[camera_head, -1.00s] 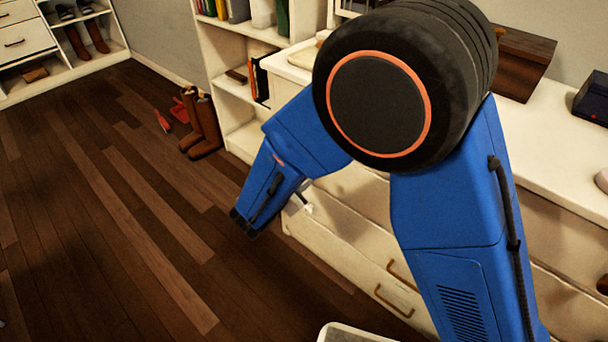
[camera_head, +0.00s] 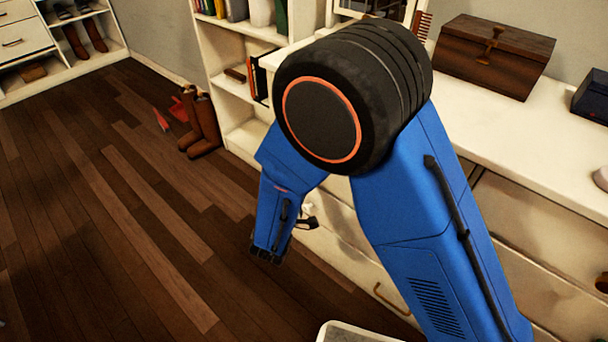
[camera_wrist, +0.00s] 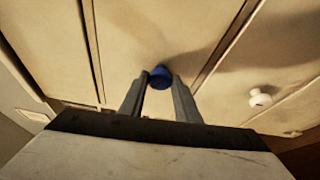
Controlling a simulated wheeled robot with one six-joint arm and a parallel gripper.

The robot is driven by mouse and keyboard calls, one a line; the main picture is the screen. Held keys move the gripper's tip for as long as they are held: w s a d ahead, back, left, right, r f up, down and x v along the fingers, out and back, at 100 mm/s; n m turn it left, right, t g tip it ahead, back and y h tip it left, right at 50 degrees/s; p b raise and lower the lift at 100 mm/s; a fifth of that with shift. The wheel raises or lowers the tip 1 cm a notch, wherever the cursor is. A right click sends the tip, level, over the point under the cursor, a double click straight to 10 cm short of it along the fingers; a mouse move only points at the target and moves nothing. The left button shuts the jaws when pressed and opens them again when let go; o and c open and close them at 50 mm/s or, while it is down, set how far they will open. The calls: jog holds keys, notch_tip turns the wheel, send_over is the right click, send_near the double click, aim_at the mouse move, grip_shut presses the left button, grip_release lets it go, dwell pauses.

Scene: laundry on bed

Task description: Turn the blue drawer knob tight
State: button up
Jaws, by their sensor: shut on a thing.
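The blue drawer knob (camera_wrist: 160,76) shows in the wrist view, on a cream drawer front (camera_wrist: 135,30). My gripper (camera_wrist: 160,82) has its two grey fingers on either side of the knob, shut on it. The knob's stem and its contact with the drawer front are hidden. In the head view my gripper (camera_head: 308,222) is small and dark beside the dresser front, mostly behind my arm, and the blue knob cannot be made out there.
A white knob (camera_wrist: 260,98) sits on the drawer front to the right. The dresser top (camera_head: 520,150) carries a brown wooden chest (camera_head: 490,60) and a dark box (camera_head: 592,98). Brown boots (camera_head: 202,125) stand by the bookshelf. The wooden floor (camera_head: 110,220) at left is mostly clear.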

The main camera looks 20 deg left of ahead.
jog(key=m+t, duration=0.1)
jog(key=m, duration=0.2)
jog(key=m+t+h, duration=0.1)
jog(key=m, duration=0.3)
jog(key=m+t+h, duration=0.1)
jog(key=m, duration=0.3)
jog(key=shift+f, duration=0.35)
jog(key=shift+m+h, duration=0.3)
jog(key=shift+m, duration=0.1)
jog(key=o, duration=1)
jog(key=shift+t, duration=0.3)
jog(key=shift+a, duration=0.1)
jog(key=v, duration=1.7)
jog(key=shift+s, duration=0.15)
jog(key=shift+s, duration=0.1)
